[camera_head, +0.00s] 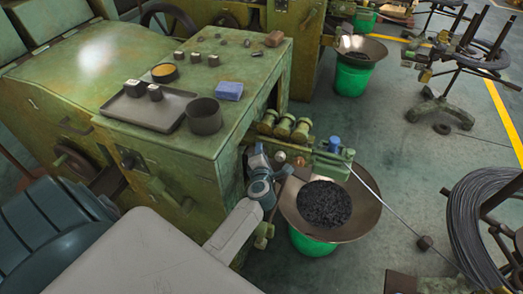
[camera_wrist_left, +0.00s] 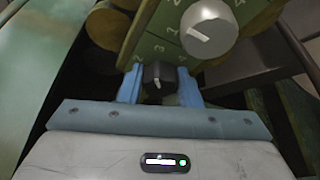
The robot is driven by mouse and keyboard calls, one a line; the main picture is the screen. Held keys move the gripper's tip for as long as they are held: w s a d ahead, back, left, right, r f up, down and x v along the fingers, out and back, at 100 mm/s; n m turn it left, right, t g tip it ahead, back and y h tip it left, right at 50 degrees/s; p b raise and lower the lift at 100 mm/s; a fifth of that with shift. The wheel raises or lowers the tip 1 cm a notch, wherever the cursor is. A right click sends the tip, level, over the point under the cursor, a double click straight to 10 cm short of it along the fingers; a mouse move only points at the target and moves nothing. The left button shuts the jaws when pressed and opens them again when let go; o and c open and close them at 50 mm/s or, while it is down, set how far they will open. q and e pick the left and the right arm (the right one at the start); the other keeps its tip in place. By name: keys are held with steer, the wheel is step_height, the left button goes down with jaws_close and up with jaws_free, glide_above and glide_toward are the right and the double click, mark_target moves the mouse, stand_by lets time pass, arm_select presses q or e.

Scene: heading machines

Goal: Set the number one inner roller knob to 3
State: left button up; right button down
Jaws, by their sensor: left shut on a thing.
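In the left wrist view a small black knob (camera_wrist_left: 158,76) with a white pointer mark sits between the two blue fingers of my left gripper (camera_wrist_left: 160,90), which is shut on it. A larger light grey knob (camera_wrist_left: 209,31) with a white pointer line is above it, on a green plate (camera_wrist_left: 150,30) with painted digits; a 2 and a 3 seem readable beside it. My right gripper is not in view.
A wide metal pan (camera_head: 360,222) on a green bucket (camera_head: 310,246) stands just right of the gripper. A wire (camera_head: 400,216) runs from the unit to a coil (camera_head: 470,220). The green machine (camera_head: 165,165), with a tray (camera_head: 117,107) on top, is to the left.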

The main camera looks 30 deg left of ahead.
arm_select(q)
steer(key=shift+m+y, duration=0.3)
steer(key=shift+m, duration=0.4)
steer(key=o, duration=1)
steer(key=shift+s, duration=0.1)
steer(key=v, duration=0.5)
steer(key=b+v, duration=0.1)
steer(key=v, duration=0.4)
steer(key=shift+s+d+f, duration=0.15)
steer(key=shift+s+d, duration=0.1)
steer(key=shift+t, duration=0.3)
